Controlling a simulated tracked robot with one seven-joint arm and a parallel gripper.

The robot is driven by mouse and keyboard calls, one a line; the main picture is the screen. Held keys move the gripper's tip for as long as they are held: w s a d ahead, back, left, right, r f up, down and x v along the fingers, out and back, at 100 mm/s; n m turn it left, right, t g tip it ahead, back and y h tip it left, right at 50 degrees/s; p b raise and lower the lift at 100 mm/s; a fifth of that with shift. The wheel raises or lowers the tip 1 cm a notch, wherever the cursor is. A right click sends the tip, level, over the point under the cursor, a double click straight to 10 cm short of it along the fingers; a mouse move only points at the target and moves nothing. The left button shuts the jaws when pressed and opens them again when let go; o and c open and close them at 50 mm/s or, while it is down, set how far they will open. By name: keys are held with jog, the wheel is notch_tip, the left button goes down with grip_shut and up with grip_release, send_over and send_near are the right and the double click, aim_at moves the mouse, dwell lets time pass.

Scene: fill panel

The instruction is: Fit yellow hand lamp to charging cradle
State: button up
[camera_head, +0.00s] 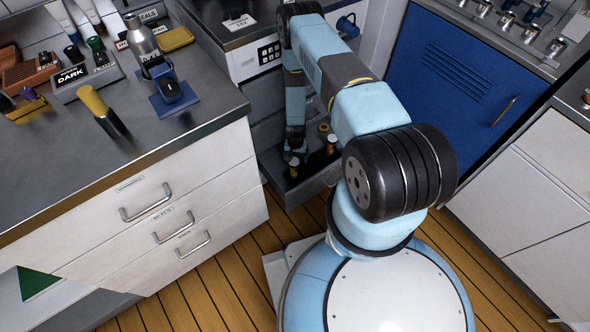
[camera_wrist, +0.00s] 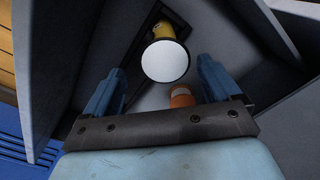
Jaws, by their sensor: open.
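A yellow cylinder with a dark end (camera_head: 92,101), which looks like a hand lamp, stands on the left counter. A blue stand with a dark cup-like part (camera_head: 173,92), possibly the charging cradle, is just right of it. My gripper (camera_head: 296,157) is low inside an open drawer, apart from both. In the wrist view my gripper (camera_wrist: 160,88) is open. A yellow item with a round white face (camera_wrist: 165,61) lies beyond the fingers; I cannot tell whether it is a lamp. An orange-and-white item (camera_wrist: 181,97) is between or just beyond the fingers.
The open drawer (camera_head: 313,184) has close side walls around my gripper and holds small containers (camera_head: 331,144). The counter's front is clear.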

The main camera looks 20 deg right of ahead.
aim_at(294, 170)
jog(key=shift+a+f, duration=0.2)
jog(key=shift+f, duration=1.7)
jog(key=shift+a+f, duration=0.2)
jog(key=shift+f, duration=1.65)
jog(key=shift+c, duration=0.4)
jog(key=c, duration=1.2)
jog(key=shift+c, duration=0.2)
